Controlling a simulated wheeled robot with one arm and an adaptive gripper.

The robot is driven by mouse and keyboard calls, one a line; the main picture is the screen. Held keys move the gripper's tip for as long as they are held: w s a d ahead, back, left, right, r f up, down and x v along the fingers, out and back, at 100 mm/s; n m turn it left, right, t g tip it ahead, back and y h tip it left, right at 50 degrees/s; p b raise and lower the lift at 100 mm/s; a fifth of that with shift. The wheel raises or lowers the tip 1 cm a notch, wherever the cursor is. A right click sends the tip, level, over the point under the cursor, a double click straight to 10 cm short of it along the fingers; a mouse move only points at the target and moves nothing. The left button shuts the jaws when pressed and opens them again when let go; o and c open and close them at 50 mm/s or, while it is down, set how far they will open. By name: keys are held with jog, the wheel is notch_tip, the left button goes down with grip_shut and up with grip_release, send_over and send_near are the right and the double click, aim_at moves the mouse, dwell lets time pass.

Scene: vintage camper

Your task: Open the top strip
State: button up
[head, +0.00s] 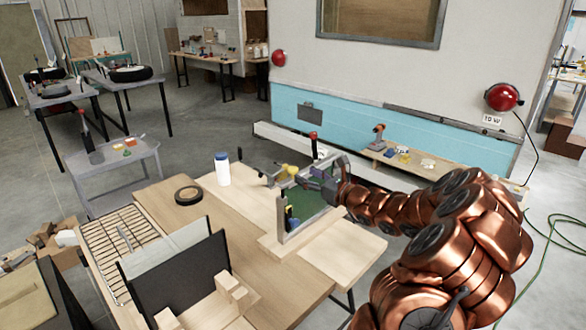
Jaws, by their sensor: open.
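A small metal frame (281,222) with a green panel (303,205) stands on the wooden workbench (180,232), right of centre. Light metal strips run along its edges. The strip along its top is partly hidden by my gripper, and I cannot tell whether it is open or closed. My gripper (311,180) is open at the upper part of the frame, at the end of my copper arm. Its fingertips are small and partly hidden, so I cannot tell whether they touch the strip.
A white bottle with a blue cap (222,170) and a black tape roll (188,195) stand left of the frame. Dark upright panels (180,280) and a wire rack (118,245) occupy the bench's near left. A blue-and-white camper wall (400,130) rises behind. The bench between tape and frame is mostly clear.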

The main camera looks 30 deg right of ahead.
aim_at(293, 168)
jog(key=shift+p+x, duration=0.95)
jog(key=shift+x, duration=2.25)
jog(key=shift+a, duration=0.1)
grip_shut()
